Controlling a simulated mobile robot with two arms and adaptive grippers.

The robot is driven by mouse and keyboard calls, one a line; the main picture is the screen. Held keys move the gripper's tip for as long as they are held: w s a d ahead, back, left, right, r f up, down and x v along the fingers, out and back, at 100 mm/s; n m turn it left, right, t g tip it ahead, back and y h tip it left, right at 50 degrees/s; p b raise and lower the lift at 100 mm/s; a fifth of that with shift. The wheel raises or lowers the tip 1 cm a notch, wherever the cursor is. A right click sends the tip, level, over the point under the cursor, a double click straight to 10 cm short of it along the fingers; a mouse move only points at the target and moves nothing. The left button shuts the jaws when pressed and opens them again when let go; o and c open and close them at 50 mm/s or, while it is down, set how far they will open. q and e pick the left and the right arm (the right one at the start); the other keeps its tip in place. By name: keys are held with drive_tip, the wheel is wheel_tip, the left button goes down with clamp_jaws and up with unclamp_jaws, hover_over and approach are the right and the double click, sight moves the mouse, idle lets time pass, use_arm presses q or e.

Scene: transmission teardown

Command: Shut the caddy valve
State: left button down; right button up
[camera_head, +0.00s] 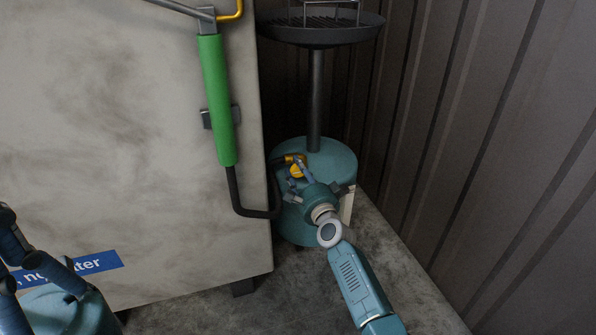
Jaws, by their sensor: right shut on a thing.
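The caddy has a round teal tank (338,160) on the floor. A yellow valve (296,168) sits at the tank's upper left side, where a black hose meets it. My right gripper (296,177) is shut on the yellow valve, and its fingers partly hide the valve. Its arm comes up from the lower right. The valve's exact angle is too small to tell. My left gripper (30,262) is at the lower left edge, in front of the pale cabinet and away from the caddy. It is partly cut off, and its fingertips are unclear.
A pale, stained cabinet (110,130) fills the left. A green-sleeved handle (217,100) hangs on it, with the black hose (236,195) below. A pole (316,100) rises from the tank to a dark tray (322,36). A corrugated wall (480,130) closes the right.

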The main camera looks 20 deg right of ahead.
drive_tip(key=o, duration=1.2)
drive_tip(key=shift+d+r, duration=0.2)
drive_tip(key=shift+d, duration=0.4)
drive_tip(key=shift+c, duration=0.2)
drive_tip(key=shift+a+f, duration=0.1)
drive_tip(key=shift+a, duration=0.05)
drive_tip(key=shift+a+f, duration=0.1)
drive_tip(key=shift+a, duration=0.05)
drive_tip(key=s, duration=1.2)
drive_tip(key=shift+d, duration=0.25)
